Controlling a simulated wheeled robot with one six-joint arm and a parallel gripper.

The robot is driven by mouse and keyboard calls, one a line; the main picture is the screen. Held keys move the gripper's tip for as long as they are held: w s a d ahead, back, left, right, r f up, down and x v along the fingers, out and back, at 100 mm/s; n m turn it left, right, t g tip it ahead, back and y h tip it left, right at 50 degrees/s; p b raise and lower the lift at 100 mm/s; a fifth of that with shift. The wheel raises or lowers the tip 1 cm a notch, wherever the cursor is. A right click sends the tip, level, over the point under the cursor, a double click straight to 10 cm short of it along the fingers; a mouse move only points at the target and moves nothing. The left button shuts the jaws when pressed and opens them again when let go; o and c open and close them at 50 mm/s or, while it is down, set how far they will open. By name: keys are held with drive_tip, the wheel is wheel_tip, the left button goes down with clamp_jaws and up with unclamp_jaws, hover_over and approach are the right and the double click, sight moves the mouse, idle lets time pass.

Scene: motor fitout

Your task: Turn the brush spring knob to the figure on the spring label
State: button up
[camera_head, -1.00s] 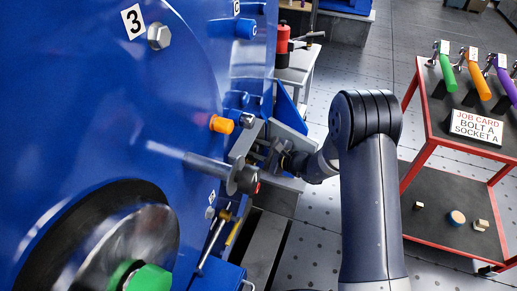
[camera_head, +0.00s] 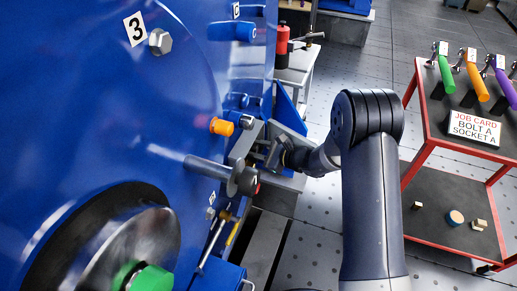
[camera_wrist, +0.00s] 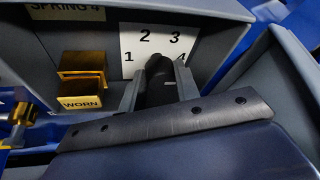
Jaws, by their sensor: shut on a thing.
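The brush spring knob (camera_wrist: 158,78) is a dark upright piece in the wrist view, in front of a white dial plate (camera_wrist: 150,40) with the figures 1, 2, 3 and 4. The knob's top stands below and between 2 and 3; its exact pointing is hard to tell. My gripper (camera_wrist: 157,90) is shut on the knob, one grey finger on each side. The spring label (camera_wrist: 68,16) reads SPRING 4, partly cut off by the frame's top. In the head view my gripper (camera_head: 272,155) reaches into a grey box (camera_head: 288,130) on the blue motor; the knob is hidden there.
Brass brush blocks (camera_wrist: 82,68) sit left of the dial, with a WORN tag (camera_wrist: 81,102) below. Grey box walls flank my gripper closely. A shaft (camera_head: 205,168) juts from the motor left of my wrist. A red cart (camera_head: 430,150) stands right, with open floor between.

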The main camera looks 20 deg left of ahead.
drive_tip(key=o, duration=1)
drive_tip(key=shift+c, duration=0.2)
